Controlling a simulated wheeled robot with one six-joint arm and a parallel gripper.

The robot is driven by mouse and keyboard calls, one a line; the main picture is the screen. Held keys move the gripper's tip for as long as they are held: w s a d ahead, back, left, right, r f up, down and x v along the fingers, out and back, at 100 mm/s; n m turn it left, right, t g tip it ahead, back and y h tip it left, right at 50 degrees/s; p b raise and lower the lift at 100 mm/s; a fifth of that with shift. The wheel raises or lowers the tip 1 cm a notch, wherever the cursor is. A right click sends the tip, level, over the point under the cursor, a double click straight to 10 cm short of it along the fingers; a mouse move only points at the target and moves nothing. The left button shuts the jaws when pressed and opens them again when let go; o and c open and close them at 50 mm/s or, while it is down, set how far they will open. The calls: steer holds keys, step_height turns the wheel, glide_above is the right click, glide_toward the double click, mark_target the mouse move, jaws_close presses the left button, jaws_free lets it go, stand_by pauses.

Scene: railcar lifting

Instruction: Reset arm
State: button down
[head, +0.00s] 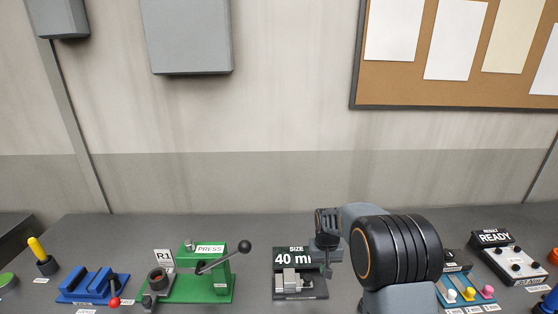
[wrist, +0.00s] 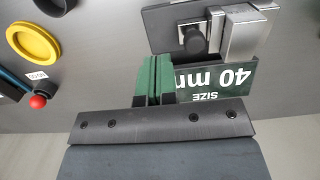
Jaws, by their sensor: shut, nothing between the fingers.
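My arm comes in from the right of the bench in the head view, and my gripper (head: 328,271) points down just right of the size gauge (head: 291,283). In the wrist view my gripper's green-padded fingers (wrist: 154,62) are together with nothing between them. The size gauge, a dark base with silver blocks, also shows in the wrist view (wrist: 243,36), just beyond the fingertips. Its "40 mm" sign (wrist: 215,78) appears upside down there, beside the fingers. I cannot tell whether the fingers touch the gauge.
On the bench stand a green press (head: 215,283) with a black-knobbed lever, a blue fixture (head: 92,286) with a red knob, and a yellow-handled tool (head: 38,252) at left. At right are colored buttons (head: 468,294) and a "READY" panel (head: 507,262). A yellow ring (wrist: 33,42) shows in the wrist view.

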steer(key=s+r+t, duration=0.2)
steer(key=s+r, duration=0.5)
steer(key=s, duration=0.4)
steer(key=s+r+t+b, duration=0.1)
steer(key=s+r+t, duration=0.2)
steer(key=s+r, duration=0.5)
steer(key=s, duration=0.3)
steer(key=shift+d+r, duration=0.25)
steer(key=shift+d, duration=0.1)
